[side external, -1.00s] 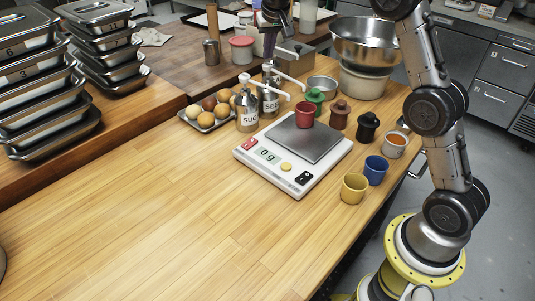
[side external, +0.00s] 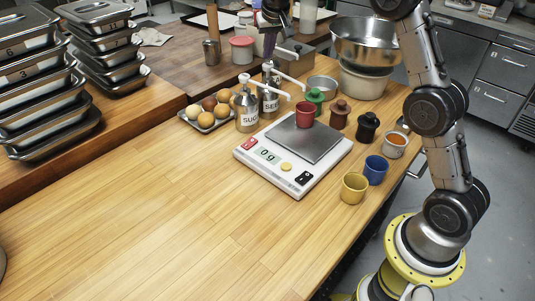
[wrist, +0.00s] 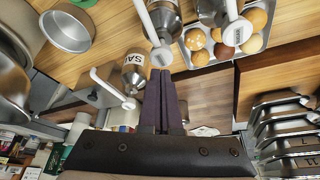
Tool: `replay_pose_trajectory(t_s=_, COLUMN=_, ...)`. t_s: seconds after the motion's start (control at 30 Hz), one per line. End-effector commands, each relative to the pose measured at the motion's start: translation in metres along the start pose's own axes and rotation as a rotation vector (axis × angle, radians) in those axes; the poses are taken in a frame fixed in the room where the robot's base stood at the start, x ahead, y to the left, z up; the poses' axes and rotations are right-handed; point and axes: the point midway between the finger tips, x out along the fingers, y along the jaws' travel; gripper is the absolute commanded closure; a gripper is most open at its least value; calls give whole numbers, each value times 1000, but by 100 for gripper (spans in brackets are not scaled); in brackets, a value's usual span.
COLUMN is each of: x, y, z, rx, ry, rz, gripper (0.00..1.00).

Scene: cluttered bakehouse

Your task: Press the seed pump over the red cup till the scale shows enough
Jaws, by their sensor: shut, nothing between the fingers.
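The red cup (side external: 305,114) stands upright on the steel plate of the white kitchen scale (side external: 258,171), whose display reads 0 g. The seed pump (side external: 269,101), a steel bottle with a white head, stands behind the scale, its label partly hidden; its spout reaches towards the cup. The sugar pump (side external: 247,111) stands to its left. A pump labelled SAL (wrist: 133,68) shows in the wrist view. My gripper (side external: 269,52) is shut and empty, its dark fingers pointing down above and behind the pumps. Its fingers also show in the wrist view (wrist: 164,74).
A large steel bowl stands behind. The front left counter is clear.

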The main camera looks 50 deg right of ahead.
Motion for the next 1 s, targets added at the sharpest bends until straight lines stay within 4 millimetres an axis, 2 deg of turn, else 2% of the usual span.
replay_pose_trajectory(t_s=1.0, x=27, y=0, z=12, rx=-1, ry=-5, rz=2, gripper=100)
